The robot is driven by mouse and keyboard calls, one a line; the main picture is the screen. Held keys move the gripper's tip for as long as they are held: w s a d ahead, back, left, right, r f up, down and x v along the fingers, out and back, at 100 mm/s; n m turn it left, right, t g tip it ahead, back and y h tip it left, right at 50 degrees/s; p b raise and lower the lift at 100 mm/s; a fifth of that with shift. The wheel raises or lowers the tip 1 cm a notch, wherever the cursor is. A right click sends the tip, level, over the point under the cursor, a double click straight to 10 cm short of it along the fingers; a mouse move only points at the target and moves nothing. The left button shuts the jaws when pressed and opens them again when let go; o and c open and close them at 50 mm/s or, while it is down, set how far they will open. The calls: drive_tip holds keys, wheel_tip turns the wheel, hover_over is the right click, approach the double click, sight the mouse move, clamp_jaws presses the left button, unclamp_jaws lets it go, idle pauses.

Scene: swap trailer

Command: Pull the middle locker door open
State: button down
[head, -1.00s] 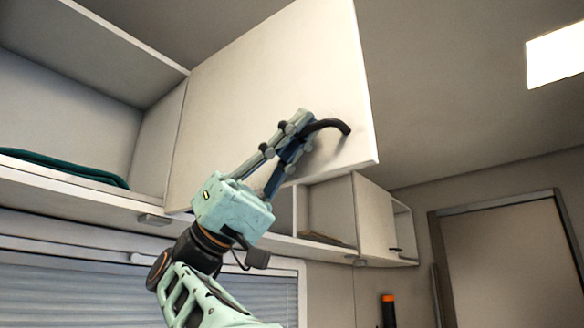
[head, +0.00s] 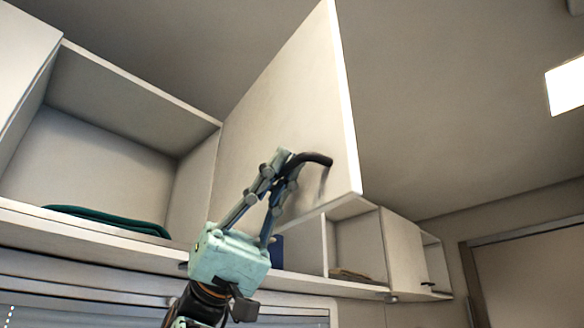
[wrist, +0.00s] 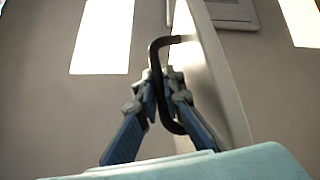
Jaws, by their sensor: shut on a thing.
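The white locker door (head: 285,110) that I hold stands swung out from the row of overhead lockers, hinged along its left side. Its dark curved handle (head: 318,158) is near the lower free corner. My gripper (head: 286,162) is shut on this handle. In the wrist view, the gripper fingers (wrist: 160,92) close around the dark handle (wrist: 155,62), with the door (wrist: 212,75) beside them on the right. The locker behind the door is partly hidden by the door and my gripper; a dark blue thing (head: 277,252) shows inside it, low down.
An open locker on the left holds a folded teal cloth (head: 108,220). A compartment on the right holds a flat brownish thing (head: 350,275). A window blind (head: 90,303) is below the lockers.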

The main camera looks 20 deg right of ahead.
drive_tip(key=shift+a+f, duration=0.1)
drive_tip(key=shift+f, duration=0.2)
drive_tip(key=c, duration=2.3)
unclamp_jaws()
drive_tip(key=shift+r, duration=0.1)
drive_tip(key=v, duration=1.2)
